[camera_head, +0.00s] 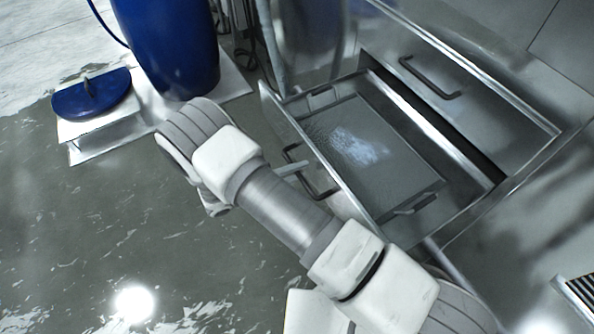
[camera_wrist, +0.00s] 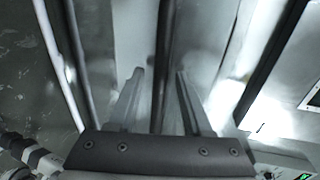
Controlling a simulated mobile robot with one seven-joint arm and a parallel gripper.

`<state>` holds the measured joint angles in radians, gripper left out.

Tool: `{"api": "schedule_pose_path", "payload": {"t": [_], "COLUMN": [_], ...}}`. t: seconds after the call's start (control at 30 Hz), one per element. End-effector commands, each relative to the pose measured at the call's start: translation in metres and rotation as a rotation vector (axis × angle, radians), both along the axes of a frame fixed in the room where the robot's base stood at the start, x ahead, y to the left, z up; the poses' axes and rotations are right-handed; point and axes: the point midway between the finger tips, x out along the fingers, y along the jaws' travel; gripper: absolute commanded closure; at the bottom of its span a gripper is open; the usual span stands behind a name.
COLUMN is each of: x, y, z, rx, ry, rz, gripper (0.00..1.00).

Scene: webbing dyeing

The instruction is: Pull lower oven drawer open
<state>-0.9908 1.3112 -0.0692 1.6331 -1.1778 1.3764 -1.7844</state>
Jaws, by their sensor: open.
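The lower oven drawer (camera_head: 345,190) stands pulled out in the head view, with a tray inside it. Its dark bar handle (camera_head: 323,192) is on the front face. My gripper (camera_head: 291,168) is at this handle, partly hidden by my arm. In the wrist view my gripper (camera_wrist: 158,74) is open, with one finger on each side of a dark vertical bar (camera_wrist: 165,40) that looks like the handle. Whether the fingers touch the bar I cannot tell.
The upper drawer (camera_head: 480,105) is shut and has its own handle (camera_head: 430,78). The grey tray (camera_head: 395,165) in the open drawer has a wet-looking surface. A blue barrel (camera_head: 175,50) and a blue lid (camera_head: 92,95) stand at the upper left. The floor at the lower left is clear.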

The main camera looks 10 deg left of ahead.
Motion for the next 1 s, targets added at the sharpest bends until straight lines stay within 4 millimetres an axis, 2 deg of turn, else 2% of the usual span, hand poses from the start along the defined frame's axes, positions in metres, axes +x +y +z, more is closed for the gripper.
{"api": "schedule_pose_path", "payload": {"t": [0.17, 0.27, 0.7, 0.83, 1.0], "x": [-0.007, -0.018, -0.079, -0.091, -0.099], "y": [0.011, 0.026, 0.109, 0.126, 0.136], "z": [0.003, 0.007, 0.028, 0.032, 0.035], "rx": [0.0, 0.002, 0.003, 0.002, -0.001], "ry": [0.0, 0.001, 0.0, -0.001, 0.001], "rz": [0.002, 0.003, 0.004, 0.003, 0.0], "gripper": [0.5, 0.5, 0.5, 0.5, 0.5]}}
